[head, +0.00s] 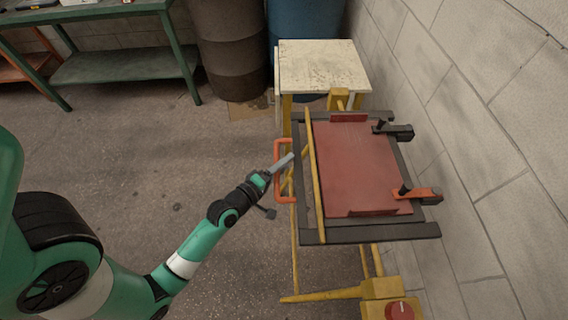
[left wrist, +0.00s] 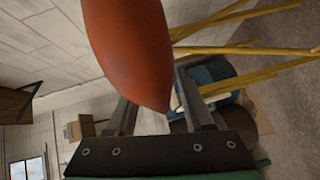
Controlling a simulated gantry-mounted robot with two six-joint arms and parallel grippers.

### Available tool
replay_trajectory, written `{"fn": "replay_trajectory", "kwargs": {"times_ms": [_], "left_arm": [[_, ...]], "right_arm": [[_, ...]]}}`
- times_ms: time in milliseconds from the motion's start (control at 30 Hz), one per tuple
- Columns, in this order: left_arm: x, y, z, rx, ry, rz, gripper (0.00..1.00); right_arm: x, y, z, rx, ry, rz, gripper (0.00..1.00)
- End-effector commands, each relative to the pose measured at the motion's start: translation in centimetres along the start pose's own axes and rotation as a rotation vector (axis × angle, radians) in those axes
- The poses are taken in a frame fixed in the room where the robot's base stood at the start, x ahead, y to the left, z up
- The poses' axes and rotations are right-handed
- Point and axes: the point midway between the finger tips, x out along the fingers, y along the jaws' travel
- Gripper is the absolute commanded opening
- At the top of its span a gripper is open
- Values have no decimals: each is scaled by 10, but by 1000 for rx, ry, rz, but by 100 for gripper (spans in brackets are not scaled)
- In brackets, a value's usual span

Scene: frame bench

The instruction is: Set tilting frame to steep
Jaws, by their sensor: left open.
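The tilting frame (head: 319,232) has a dark grey border around a red panel (head: 355,165), with a yellow bar along its left side. It stands on yellow legs and looks tilted only slightly, though the exact angle is hard to tell. An orange handle (head: 278,185) sticks out from its left edge. My left gripper (head: 284,163) is open at this handle. In the left wrist view the orange handle (left wrist: 130,45) looms large at the open fingers; I cannot tell whether they touch it. My right gripper is not in view.
A black clamp (head: 398,132) and an orange clamp (head: 420,194) sit on the frame's right side, near the block wall (head: 480,120). A red knob (head: 400,310) is at the lower right. A pale-topped stand (head: 322,66) is behind.

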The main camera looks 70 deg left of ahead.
Motion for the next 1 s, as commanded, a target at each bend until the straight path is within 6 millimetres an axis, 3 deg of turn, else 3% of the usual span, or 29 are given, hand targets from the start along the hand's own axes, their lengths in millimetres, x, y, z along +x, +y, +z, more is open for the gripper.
{"fn": "replay_trajectory", "kwargs": {"times_ms": [167, 467, 1000], "left_arm": [[0, 0, 0, 0, 0, 0, 52], [0, -1, 0, 0, -1, -3, 0], [-1, -4, 1, 2, -2, -10, 0]], "right_arm": [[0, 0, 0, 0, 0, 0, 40], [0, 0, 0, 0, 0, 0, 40], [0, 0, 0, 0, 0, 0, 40]]}}
